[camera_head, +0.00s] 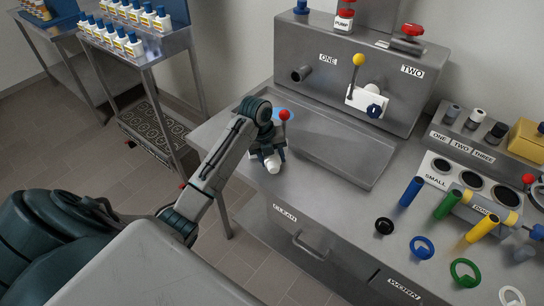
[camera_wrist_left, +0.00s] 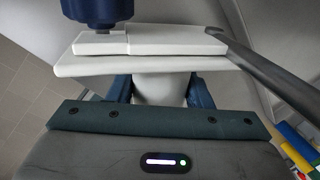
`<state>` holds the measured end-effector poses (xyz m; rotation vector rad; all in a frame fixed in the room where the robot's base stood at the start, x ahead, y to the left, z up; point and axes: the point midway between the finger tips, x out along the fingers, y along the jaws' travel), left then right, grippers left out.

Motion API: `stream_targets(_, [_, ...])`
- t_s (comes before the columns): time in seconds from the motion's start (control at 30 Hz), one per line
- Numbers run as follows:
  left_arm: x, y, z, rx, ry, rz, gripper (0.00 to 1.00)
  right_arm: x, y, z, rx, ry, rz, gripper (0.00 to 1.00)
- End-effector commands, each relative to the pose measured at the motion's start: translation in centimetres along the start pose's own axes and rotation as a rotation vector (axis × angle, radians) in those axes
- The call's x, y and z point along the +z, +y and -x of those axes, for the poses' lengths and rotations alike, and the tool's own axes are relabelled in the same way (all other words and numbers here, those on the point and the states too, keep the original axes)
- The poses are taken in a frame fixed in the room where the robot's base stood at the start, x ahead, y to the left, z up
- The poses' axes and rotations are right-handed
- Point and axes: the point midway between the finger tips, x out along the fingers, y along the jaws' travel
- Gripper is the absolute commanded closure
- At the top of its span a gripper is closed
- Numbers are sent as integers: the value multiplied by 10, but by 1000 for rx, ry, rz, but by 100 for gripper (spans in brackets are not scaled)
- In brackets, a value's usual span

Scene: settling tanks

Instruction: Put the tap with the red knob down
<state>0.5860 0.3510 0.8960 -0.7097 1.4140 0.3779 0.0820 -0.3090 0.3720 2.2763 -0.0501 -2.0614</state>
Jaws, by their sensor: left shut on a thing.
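The tap with the red knob (camera_head: 284,115) is in my left gripper (camera_head: 268,151), near the left end of the steel bench. Its white end (camera_head: 273,164) points toward the bench front in the head view. My left gripper is shut on the tap's white body (camera_wrist_left: 160,88); its blue fingers sit on both sides in the wrist view. The white plate (camera_wrist_left: 150,66), a dark blue part (camera_wrist_left: 97,9) and the grey lever (camera_wrist_left: 265,72) show there too. I cannot tell whether the tap touches the bench. My right gripper is not in view.
A shallow basin (camera_head: 345,165) lies right of the tap. Another tap with a yellow knob (camera_head: 358,60) is on the back panel (camera_head: 310,42). Coloured cylinders (camera_head: 411,191) and rings (camera_head: 422,247) stand or lie at the right. The bench front (camera_head: 330,218) is bare.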

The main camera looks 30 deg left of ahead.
Motion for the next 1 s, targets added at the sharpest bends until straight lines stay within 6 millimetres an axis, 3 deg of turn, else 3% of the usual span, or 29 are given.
stream_targets(0.5, [0, 2, -12, 0, 0, -1, 91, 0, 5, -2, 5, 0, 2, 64])
stream_targets(0.53, [0, 3, -12, 0, 1, 0, 48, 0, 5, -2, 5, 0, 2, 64])
stream_targets(0.6, [-1, 3, -12, 2, 2, 0, 35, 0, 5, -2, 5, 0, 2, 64])
stream_targets(1.0, [-2, 6, -15, 10, 8, 3, 33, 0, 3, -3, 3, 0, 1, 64])
